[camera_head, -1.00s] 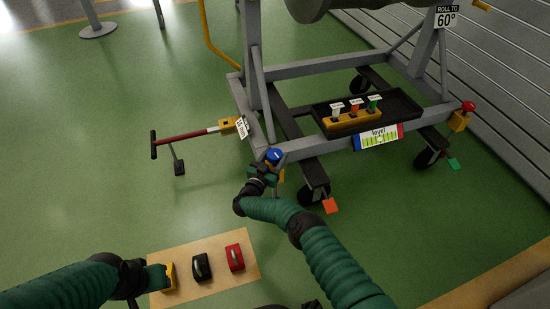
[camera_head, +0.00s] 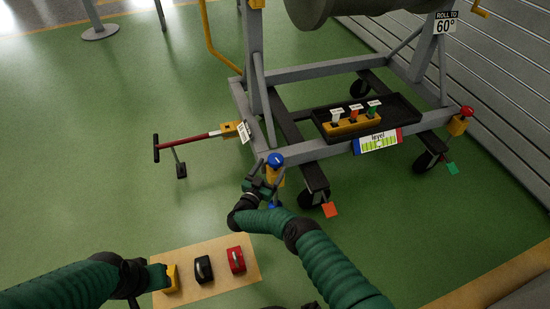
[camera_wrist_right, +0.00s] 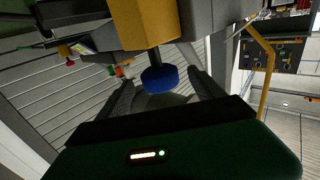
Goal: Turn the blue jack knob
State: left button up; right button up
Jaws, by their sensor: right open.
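The blue jack knob (camera_head: 275,160) tops a yellow jack (camera_head: 275,178) at the near left corner of the grey stand. My right gripper (camera_head: 264,172) is open beside the knob, on its near left side, with nothing held. In the right wrist view the blue knob (camera_wrist_right: 159,79) hangs on a dark stem below a yellow block, between the two spread fingers and apart from them. My left gripper (camera_head: 153,277) is low at the left, by a yellow block (camera_head: 172,278) on a tan mat; its fingers are not clear.
The mat (camera_head: 222,282) also holds a black block (camera_head: 203,268) and a red block (camera_head: 236,259). A red-handled tow bar (camera_head: 185,139) sticks out left of the stand. A black tray (camera_head: 400,112) and a level gauge (camera_head: 378,142) sit on the stand. Green floor is open at left.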

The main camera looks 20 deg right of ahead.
pick_arm(q)
jog(key=p+v, duration=0.2)
jog(key=w+p+v, duration=0.1)
jog(key=p+v, duration=0.1)
jog(key=v, duration=0.1)
jog(key=shift+r, duration=0.25)
pick_arm(e)
jog(key=v, duration=1.2)
jog(key=shift+s+a, duration=0.1)
jog(key=shift+a, duration=0.05)
